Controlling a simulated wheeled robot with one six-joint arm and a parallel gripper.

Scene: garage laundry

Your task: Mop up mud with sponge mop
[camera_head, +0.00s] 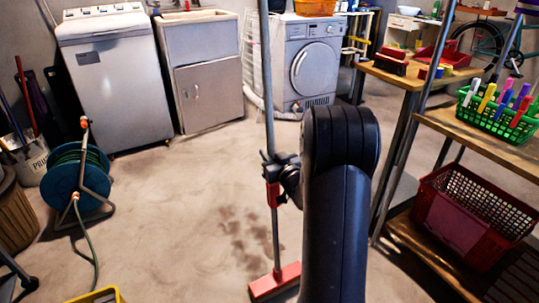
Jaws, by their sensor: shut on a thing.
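My gripper (270,168) is shut on the grey pole of the sponge mop (267,100), near a red sleeve on the pole. The mop stands nearly upright, its pole running past the top of the view. Its red head (277,280) is low in the view at the floor; I cannot tell if it presses on it. My arm covers the area right of the head. Brown mud spots (238,235) lie on the floor, just left of the pole and beyond the head.
A wooden shelf (480,135) with a green basket (500,108) and red crate (462,215) stands at the right. A white washer (108,85), sink cabinet (208,98) and dryer (308,75) line the back. The middle floor is clear.

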